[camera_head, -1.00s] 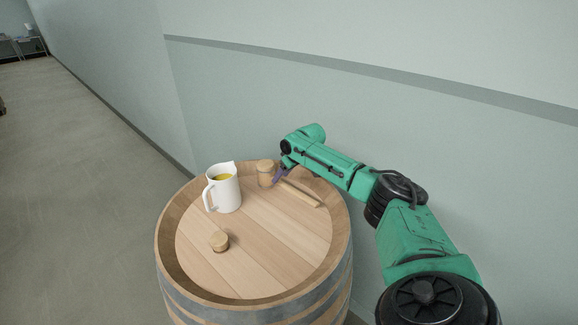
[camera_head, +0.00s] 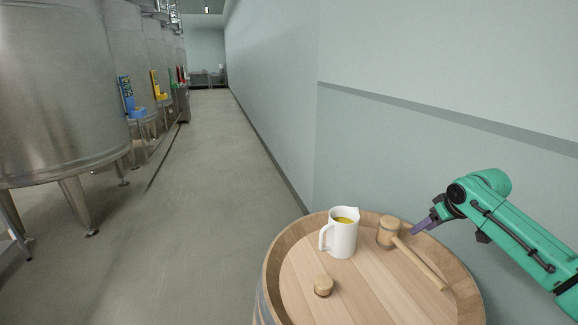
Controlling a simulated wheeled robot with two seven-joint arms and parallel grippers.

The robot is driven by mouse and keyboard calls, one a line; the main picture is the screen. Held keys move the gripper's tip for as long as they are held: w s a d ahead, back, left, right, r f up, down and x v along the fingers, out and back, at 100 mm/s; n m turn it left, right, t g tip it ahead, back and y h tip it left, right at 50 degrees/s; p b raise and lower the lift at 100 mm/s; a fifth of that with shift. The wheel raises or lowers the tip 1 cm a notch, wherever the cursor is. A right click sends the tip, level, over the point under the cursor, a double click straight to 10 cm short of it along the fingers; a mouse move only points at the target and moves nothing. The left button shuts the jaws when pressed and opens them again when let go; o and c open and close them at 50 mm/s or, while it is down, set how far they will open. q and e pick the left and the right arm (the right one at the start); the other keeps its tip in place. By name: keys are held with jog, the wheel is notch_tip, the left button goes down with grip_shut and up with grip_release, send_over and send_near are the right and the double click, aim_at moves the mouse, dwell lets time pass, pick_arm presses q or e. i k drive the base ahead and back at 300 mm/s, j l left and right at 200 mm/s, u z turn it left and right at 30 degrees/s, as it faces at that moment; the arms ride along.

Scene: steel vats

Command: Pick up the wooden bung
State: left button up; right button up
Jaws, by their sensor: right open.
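The wooden bung (camera_head: 323,286) is a short round plug on the front left part of the barrel top (camera_head: 345,300). It stands clear of the other things there. My right gripper (camera_head: 417,230) is open, at the back right of the barrel, close to the head of a wooden mallet (camera_head: 388,232). I cannot tell whether it touches the mallet. The gripper is well behind and to the right of the bung. My left gripper is not in view.
A white jug (camera_head: 340,236) with yellow liquid stands behind the bung. The mallet's handle (camera_head: 420,264) points to the front right. The barrel's raised rim (camera_head: 273,268) surrounds the top. A wall is behind; steel vats (camera_head: 55,90) stand left across open floor.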

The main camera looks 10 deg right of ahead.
aim_at(323, 284)
jog(key=k+j, duration=0.35)
jog(key=j, duration=0.15)
jog(key=k+j, duration=0.75)
jog(key=j, duration=0.25)
